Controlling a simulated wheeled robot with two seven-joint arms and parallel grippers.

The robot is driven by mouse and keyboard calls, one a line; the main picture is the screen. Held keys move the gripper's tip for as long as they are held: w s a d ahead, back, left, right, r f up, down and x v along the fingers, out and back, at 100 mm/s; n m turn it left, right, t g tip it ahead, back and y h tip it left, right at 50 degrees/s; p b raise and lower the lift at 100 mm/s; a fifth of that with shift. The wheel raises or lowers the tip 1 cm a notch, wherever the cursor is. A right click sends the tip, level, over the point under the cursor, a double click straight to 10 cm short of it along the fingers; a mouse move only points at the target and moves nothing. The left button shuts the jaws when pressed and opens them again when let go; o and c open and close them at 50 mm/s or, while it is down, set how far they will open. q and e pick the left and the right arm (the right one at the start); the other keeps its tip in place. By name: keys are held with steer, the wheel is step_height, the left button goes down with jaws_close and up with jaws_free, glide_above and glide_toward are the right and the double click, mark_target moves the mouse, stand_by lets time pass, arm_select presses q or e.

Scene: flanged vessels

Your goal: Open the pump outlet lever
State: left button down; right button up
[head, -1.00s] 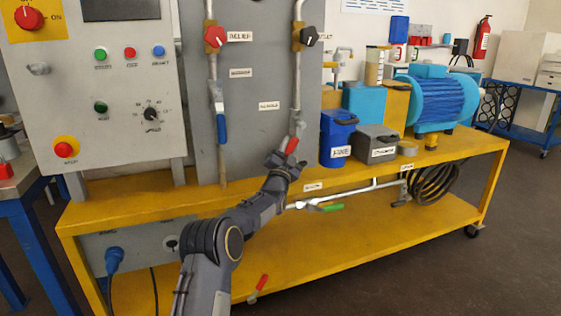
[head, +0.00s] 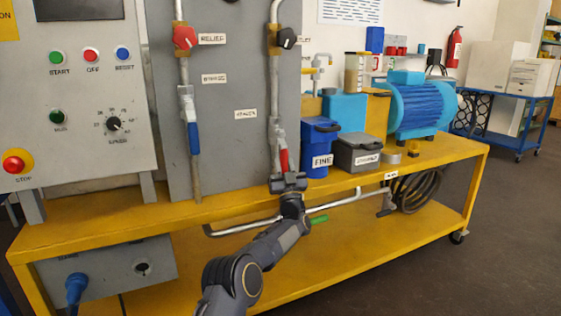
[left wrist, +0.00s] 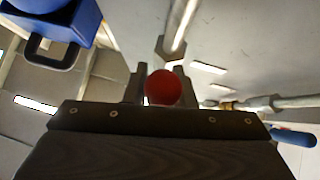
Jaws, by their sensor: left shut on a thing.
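A red lever (head: 284,160) is on a valve low on the right vertical pipe (head: 275,85) of the grey panel. It hangs about in line with that pipe, lower end downward. My left gripper (head: 287,181) is shut on the lower end of the red lever. In the left wrist view, the lever's round red end (left wrist: 164,87) shows between the two fingers. The labels near this lever are too small to read surely, so I cannot tell whether it is named pump outlet. My right gripper is in neither view.
A blue lever (head: 193,138) hangs on the left pipe. A green lever (head: 318,219) is on the low pipe beside my arm. A blue bin (head: 319,135) and a grey box (head: 358,151) stand right of the red lever on the yellow bench (head: 430,160).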

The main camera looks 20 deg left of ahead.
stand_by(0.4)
arm_select(q)
steer(key=c, duration=1.2)
jaws_free()
steer(key=shift+w+d, duration=0.1)
steer(key=p+v, duration=0.1)
steer(key=v, duration=0.6)
steer(key=shift+d+f, duration=0.15)
steer(key=shift+f, duration=0.15)
steer(key=shift+s, duration=0.25)
